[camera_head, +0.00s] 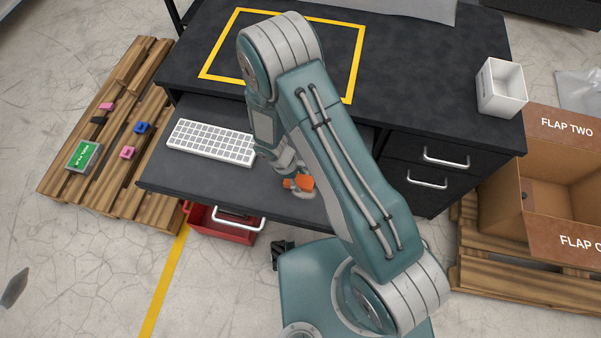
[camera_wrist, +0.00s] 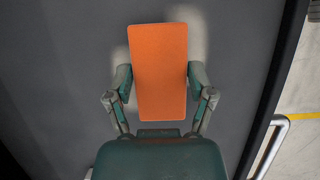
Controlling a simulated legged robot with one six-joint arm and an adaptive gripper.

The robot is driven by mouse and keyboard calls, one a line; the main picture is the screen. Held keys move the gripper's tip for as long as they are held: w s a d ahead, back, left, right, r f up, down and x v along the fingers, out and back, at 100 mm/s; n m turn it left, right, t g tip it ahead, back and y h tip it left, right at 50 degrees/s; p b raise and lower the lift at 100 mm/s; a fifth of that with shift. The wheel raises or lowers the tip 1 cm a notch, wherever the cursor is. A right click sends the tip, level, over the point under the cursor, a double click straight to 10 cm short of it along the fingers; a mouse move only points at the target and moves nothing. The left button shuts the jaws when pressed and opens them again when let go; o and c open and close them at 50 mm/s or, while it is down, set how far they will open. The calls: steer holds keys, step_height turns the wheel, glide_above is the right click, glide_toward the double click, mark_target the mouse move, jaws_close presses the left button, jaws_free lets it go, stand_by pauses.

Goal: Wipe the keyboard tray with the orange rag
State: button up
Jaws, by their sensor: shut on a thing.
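The orange rag (camera_wrist: 158,70) looks like a flat rectangular block in the wrist view. My gripper (camera_wrist: 158,80) is shut on it, one finger at each long side. In the head view the orange rag (camera_head: 300,183) shows small, partly hidden by my gripper (camera_head: 298,186). The dark keyboard tray (camera_head: 225,185) is pulled out from under the desk. The rag is over its right part, close to the surface; I cannot tell whether it touches. My arm hides part of the tray's right side.
A white keyboard (camera_head: 212,141) lies on the tray, left of my gripper. The desk (camera_head: 420,60) rises behind the tray. A drawer handle (camera_head: 427,180) is at the right. A red bin (camera_head: 225,222) stands below the tray. A cardboard box (camera_head: 500,190) is at the right.

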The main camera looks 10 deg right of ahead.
steer(key=shift+w+d, duration=0.3)
steer(key=shift+w, duration=0.45)
steer(key=shift+w+d, duration=0.3)
steer(key=shift+w, duration=0.5)
steer(key=shift+w+d, duration=0.3)
steer(key=shift+w, duration=0.45)
steer(key=shift+s+a+f, duration=0.1)
steer(key=shift+s+a, duration=0.2)
steer(key=shift+s, duration=0.5)
steer(key=shift+s+a, duration=0.3)
steer(key=shift+s, duration=0.5)
steer(key=shift+s+a+f, duration=0.1)
steer(key=shift+s+a, duration=0.2)
steer(key=shift+s, duration=0.5)
steer(key=shift+w+d+r, duration=0.1)
steer(key=shift+w+d, duration=0.2)
steer(key=shift+w, duration=0.5)
steer(key=shift+w+d, duration=0.3)
steer(key=shift+w, duration=0.5)
steer(key=shift+w+d+r, duration=0.1)
steer(key=shift+w+d, duration=0.2)
steer(key=shift+w, duration=0.5)
steer(key=shift+r, duration=0.9)
steer(key=shift+a, duration=0.1)
